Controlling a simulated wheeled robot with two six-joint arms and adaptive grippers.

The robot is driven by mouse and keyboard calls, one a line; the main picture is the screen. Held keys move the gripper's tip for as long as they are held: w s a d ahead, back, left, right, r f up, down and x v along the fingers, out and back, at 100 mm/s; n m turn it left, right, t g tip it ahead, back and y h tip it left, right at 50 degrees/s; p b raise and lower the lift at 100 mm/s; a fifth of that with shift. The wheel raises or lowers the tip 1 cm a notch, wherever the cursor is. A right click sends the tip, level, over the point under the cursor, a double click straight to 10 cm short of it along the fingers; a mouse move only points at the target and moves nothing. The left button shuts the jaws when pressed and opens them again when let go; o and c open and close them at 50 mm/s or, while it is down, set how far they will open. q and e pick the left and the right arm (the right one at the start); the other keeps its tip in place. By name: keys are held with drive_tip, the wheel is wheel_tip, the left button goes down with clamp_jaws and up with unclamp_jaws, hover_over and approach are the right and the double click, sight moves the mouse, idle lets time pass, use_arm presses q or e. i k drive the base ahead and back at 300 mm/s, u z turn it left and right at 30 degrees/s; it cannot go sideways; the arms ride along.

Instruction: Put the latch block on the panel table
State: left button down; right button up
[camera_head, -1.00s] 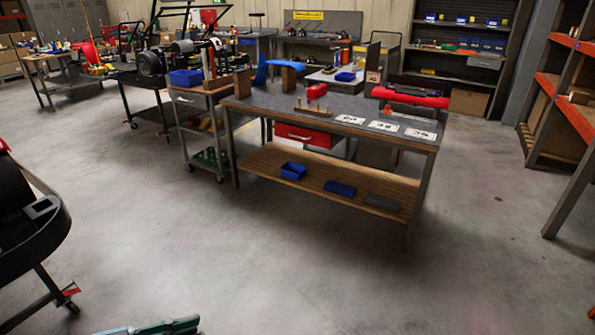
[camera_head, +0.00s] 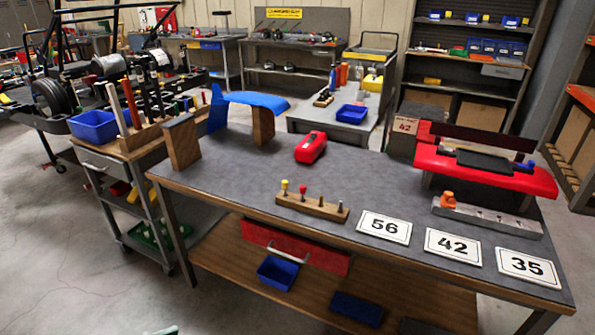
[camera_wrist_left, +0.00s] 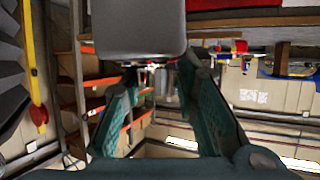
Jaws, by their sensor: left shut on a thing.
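A grey-topped table (camera_head: 235,165) stands in front of me in the head view, with a blue curved panel on wooden blocks (camera_head: 263,127) at its far left; it looks like the panel table. My left gripper (camera_wrist_left: 158,85) shows its teal fingers in the wrist view. A smooth grey block (camera_wrist_left: 140,28), likely the latch block, is at the fingertips, and the gripper is shut on it. Only a teal sliver of that gripper shows at the bottom edge of the head view. My right gripper is not in view.
The table carries a red clamp-like tool (camera_head: 311,148), a wooden peg rack (camera_head: 312,207), number plates (camera_head: 453,246), a metal bar (camera_head: 487,216) and a red fixture (camera_head: 485,170). A tool cart (camera_head: 128,148) adjoins on the left. Bare tabletop lies around the middle.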

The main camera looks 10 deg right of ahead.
sight(351, 186)
drive_tip(key=z, duration=0.05)
drive_tip(key=i, duration=1.25)
drive_tip(key=z, duration=1.5)
